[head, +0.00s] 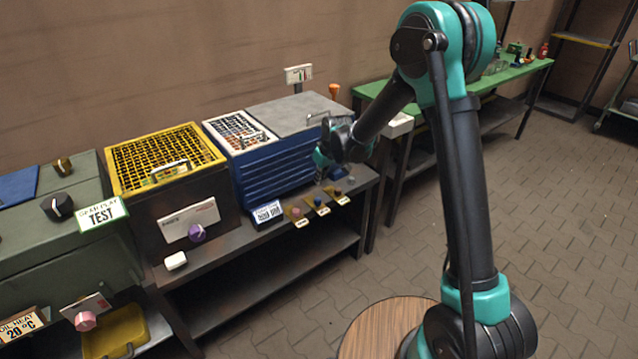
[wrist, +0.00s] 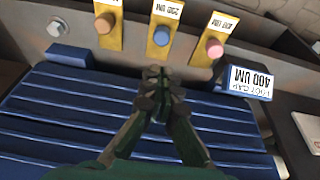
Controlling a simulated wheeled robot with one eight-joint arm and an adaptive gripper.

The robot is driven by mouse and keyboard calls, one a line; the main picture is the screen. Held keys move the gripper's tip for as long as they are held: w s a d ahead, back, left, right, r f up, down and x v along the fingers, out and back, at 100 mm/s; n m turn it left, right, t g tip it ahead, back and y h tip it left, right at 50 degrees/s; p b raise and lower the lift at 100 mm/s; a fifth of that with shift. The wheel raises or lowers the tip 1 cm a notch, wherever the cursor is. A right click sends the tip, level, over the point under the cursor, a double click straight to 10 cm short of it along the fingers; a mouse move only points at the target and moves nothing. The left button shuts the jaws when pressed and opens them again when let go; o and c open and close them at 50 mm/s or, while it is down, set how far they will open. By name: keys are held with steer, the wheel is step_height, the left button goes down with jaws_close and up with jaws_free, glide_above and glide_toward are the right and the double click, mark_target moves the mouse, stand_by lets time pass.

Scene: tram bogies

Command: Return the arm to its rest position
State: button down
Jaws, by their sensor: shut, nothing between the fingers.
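My arm is teal and black and stretches out over the dark bench, bent at the elbow. My gripper (head: 322,168) is at the right front of the blue ribbed box (head: 282,172). In the wrist view my gripper (wrist: 160,84) has its fingertips together with nothing between them. The fingers lie over the ribbed front of the blue box (wrist: 70,105). The tips point toward the yellow plate with the blue button (wrist: 161,37), apparently apart from it. The arm's rest position is not marked in either view.
An orange button (wrist: 104,22) and a pink button (wrist: 215,48) flank the blue one. A 400 UM label (head: 267,212) stands left of them. A yellow grid box (head: 165,150) and a green TEST machine (head: 60,225) are further left. Open paved floor (head: 570,230) lies right.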

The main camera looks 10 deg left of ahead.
steer(key=s+d+r+m+t+h, duration=0.15)
steer(key=s+d+r, duration=0.25)
steer(key=d, duration=0.7)
steer(key=s+d+r+m+y, duration=0.1)
steer(key=s+d+r+m, duration=0.3)
steer(key=d, duration=0.7)
steer(key=s+d+f+m+h, duration=0.1)
steer(key=s+d+m, duration=0.1)
steer(key=s+d, duration=0.5)
steer(key=s+d+f+m+h, duration=0.1)
steer(key=s+d+m, duration=0.1)
steer(key=s+d, duration=0.6)
steer(key=s, duration=0.4)
steer(key=shift+s+d+f, duration=0.25)
steer(key=shift+s+f, duration=0.1)
steer(key=shift+s, duration=0.05)
steer(key=shift+w+m, duration=0.1)
steer(key=shift+m, duration=0.15)
